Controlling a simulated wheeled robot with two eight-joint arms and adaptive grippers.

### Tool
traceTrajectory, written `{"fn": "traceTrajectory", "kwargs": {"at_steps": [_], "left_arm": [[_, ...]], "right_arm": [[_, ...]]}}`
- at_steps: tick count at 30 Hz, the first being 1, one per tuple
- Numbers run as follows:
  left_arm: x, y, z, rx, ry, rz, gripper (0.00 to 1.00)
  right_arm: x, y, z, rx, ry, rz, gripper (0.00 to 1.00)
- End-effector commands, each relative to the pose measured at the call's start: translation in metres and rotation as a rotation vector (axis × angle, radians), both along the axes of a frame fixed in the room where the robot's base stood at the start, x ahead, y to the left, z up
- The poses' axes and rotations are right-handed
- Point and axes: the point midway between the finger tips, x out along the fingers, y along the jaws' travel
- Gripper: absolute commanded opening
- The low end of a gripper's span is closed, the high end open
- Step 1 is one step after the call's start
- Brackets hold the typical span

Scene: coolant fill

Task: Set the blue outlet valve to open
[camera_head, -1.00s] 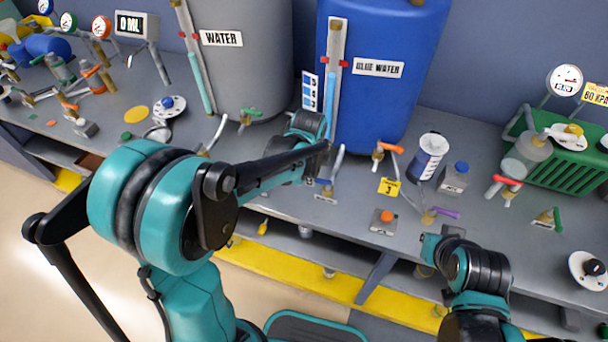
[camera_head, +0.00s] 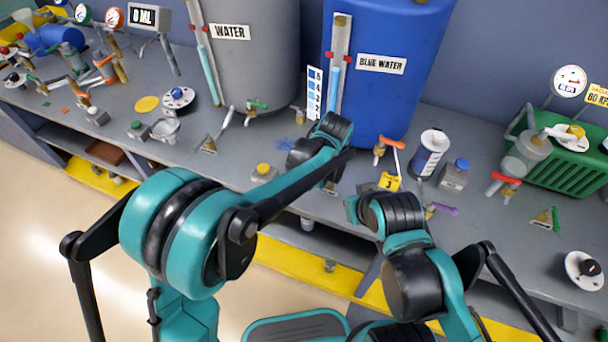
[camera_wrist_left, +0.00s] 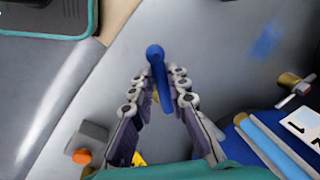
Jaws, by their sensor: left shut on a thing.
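In the left wrist view, the blue valve handle (camera_wrist_left: 155,65) stands between the fingertips of my left gripper (camera_wrist_left: 158,86). The fingers are closed in on the handle, and its rounded end sticks out past them. A brass-coloured bit shows just under the handle; the rest of the valve is hidden. In the head view, my left arm covers the valve and its gripper in front of the blue water tank (camera_head: 405,35). The wrist end of my right arm (camera_head: 352,209) is over the bench edge to the right of it, and its fingers do not show.
A blue patch (camera_head: 290,145) marks the bench (camera_head: 230,165) left of my left wrist. A yellow "3" sign (camera_head: 390,181), an orange-handled valve (camera_head: 388,147) and a white-and-blue can (camera_head: 430,153) stand to the right. A small box with an orange button (camera_wrist_left: 90,143) shows in the wrist view.

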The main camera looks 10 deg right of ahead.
Motion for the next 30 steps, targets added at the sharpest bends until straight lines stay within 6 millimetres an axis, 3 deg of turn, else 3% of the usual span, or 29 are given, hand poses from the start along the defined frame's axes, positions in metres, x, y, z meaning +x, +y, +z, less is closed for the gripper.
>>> {"fn": "traceTrajectory", "kwargs": {"at_steps": [15, 30], "left_arm": [[-0.017, -0.015, 0.0, 0.001, 0.0, 0.443, 0.0], [-0.021, -0.022, 0.0, 0.0, 0.0, 0.629, 0.0]], "right_arm": [[0.0, 0.0, 0.007, 0.0, 0.0, 0.0, 0.0], [0.0, 0.0, 0.009, 0.0, 0.0, 0.0, 0.0]]}}
